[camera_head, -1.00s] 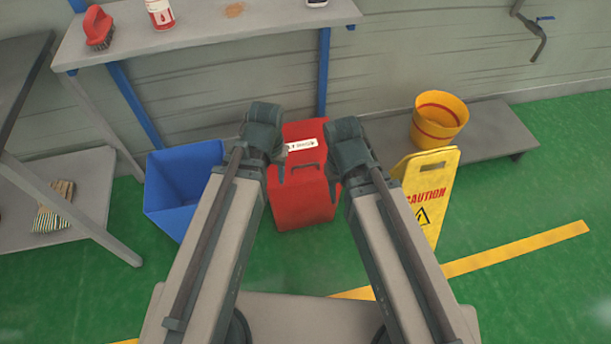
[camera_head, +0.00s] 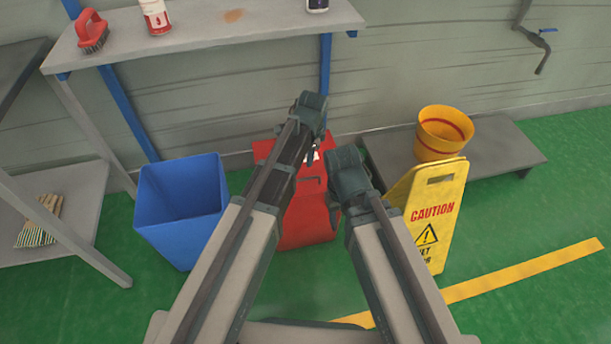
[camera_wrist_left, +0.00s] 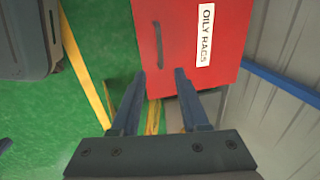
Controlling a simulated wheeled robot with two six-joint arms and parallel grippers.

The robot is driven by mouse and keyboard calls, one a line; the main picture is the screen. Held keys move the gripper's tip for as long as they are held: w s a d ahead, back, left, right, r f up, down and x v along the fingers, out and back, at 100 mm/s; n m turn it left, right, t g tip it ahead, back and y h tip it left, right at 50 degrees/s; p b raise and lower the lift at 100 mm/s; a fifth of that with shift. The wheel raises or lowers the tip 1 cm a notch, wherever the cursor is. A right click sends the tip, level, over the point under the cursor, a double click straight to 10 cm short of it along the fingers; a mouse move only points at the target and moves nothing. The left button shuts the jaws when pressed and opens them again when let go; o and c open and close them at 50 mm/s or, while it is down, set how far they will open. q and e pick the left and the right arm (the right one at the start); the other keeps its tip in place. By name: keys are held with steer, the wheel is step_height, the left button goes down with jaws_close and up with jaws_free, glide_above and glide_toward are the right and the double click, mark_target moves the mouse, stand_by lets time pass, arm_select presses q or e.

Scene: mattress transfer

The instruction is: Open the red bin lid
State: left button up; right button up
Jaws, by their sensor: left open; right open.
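The red bin (camera_head: 306,222) stands on the green floor below the shelf table, partly hidden behind my arms. Its lid looks shut. In the left wrist view the red lid (camera_wrist_left: 180,60) shows a dark handle (camera_wrist_left: 159,45) and a white "OILY RAGS" label (camera_wrist_left: 205,35). My left gripper (camera_head: 311,150) is over the far part of the bin. In the left wrist view its open, empty fingers (camera_wrist_left: 163,76) point at the lid's edge near the handle. Contact cannot be told. My right gripper (camera_head: 334,212) is open over the bin's right side.
A blue bin (camera_head: 182,208) stands left of the red bin. A yellow caution sign (camera_head: 434,212) stands to the right, before a low grey platform (camera_head: 492,148) with a yellow bucket (camera_head: 443,132). A shelf table (camera_head: 210,32) holds a brush (camera_head: 92,30) and bottles.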

arm_select(q)
steer(key=shift+f, duration=0.15)
steer(key=f+b, duration=0.4)
steer(key=w+f+b, duration=0.1)
steer(key=f+b, duration=0.4)
steer(key=w+f+b, duration=0.1)
steer(key=f+b, duration=0.3)
steer(key=shift+w+a+f+b, duration=0.2)
steer(key=shift+w+a+b, duration=0.05)
steer(key=shift+a+b, duration=0.15)
jaws_close()
steer(key=shift+r, duration=0.1)
stand_by(1.0)
